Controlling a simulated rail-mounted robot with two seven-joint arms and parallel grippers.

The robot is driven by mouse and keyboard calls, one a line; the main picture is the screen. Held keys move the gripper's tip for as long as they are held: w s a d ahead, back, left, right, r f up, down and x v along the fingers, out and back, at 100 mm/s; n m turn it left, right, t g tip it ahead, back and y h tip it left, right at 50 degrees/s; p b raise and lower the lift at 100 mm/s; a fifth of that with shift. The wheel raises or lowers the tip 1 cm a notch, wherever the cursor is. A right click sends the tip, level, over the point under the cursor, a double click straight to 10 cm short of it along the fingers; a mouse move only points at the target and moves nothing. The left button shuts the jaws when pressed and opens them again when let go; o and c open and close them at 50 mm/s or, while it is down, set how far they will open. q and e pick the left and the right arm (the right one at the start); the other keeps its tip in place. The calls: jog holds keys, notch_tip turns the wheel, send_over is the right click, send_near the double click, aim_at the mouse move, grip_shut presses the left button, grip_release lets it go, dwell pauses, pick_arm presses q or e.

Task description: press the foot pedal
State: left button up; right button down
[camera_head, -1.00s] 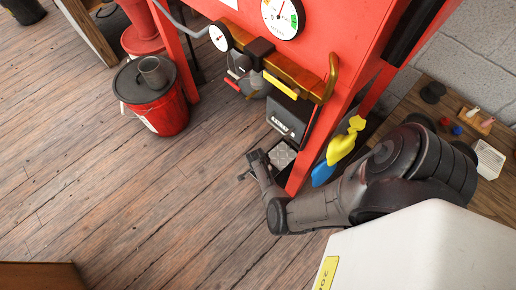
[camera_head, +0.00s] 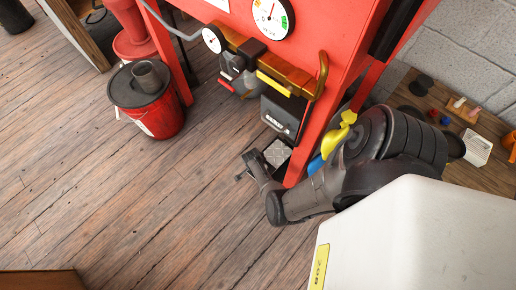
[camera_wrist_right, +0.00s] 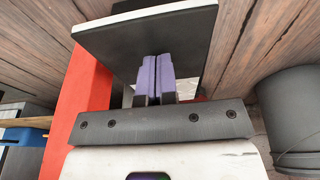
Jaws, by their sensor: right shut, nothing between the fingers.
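The foot pedal (camera_head: 277,153), a grey textured plate, lies low at the foot of the red machine, beside its front leg. My right arm comes in from the right, and my right gripper (camera_head: 247,166) is low, just left of and close to the pedal. I cannot tell from the head view whether they touch. In the right wrist view, the purple fingers of my right gripper (camera_wrist_right: 157,62) are together and empty. They lie in front of a dark flat plate (camera_wrist_right: 185,38) with a pale edge; I cannot tell whether it is the pedal. My left gripper is not in view.
The red machine (camera_head: 337,60) with dials and a brass-coloured bar stands above the pedal. A black box (camera_head: 280,116) hangs behind it. A red bucket (camera_head: 157,120) stands at left. A low wooden table (camera_head: 480,95) is at right.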

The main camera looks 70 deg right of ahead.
jog(key=a+p+v, duration=0.1)
jog(key=p+v, duration=0.6)
jog(key=v, duration=0.4)
jog(key=shift+w+a+r, duration=0.15)
jog(key=shift+w+a, duration=0.1)
jog(key=shift+w, duration=0.15)
